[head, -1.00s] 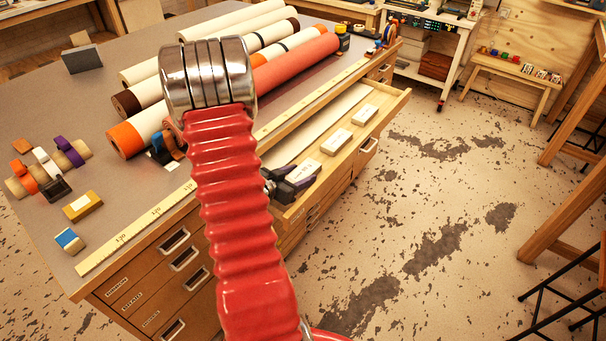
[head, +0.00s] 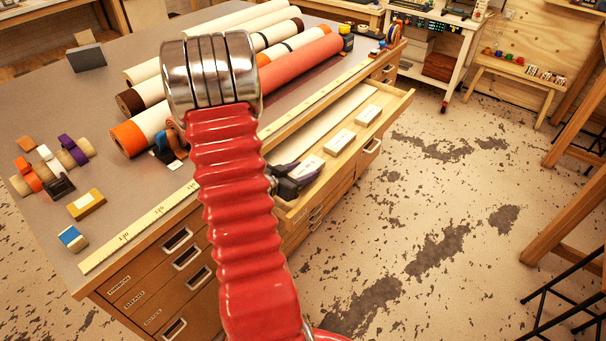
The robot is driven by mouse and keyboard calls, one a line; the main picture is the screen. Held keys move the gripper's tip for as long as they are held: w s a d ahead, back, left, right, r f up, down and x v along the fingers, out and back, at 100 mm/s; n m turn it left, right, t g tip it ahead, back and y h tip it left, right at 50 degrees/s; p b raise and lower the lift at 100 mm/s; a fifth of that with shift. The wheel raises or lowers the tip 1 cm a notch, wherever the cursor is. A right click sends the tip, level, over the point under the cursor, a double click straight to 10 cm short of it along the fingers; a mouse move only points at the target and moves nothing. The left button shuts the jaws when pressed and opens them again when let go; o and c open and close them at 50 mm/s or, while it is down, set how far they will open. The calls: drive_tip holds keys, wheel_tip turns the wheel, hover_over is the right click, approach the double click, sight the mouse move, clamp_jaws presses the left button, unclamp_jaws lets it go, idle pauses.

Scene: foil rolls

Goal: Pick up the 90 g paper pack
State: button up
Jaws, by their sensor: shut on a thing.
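An open wooden drawer (head: 372,142) holds white paper packs in a row. The far pack (head: 368,115) and the middle pack (head: 340,140) lie apart from my gripper. The nearest white pack (head: 309,167) is at the drawer's near end, between the dark jaws of my gripper (head: 301,175). The jaws are shut on it. The print on the packs is too small to read, so I cannot tell which is 90 g. My red arm hides part of the drawer's near end and the wrist. I cannot tell if the held pack touches the drawer floor.
The cabinet top (head: 95,125) carries long rolls, including a red roll (head: 300,62), and a yellow ruler strip (head: 140,230) along its edge. Tape rolls (head: 72,150) and small blocks sit at the left. The floor (head: 440,210) right of the drawer is open.

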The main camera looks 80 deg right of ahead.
sight(302, 172)
drive_tip(key=shift+r, duration=4.25)
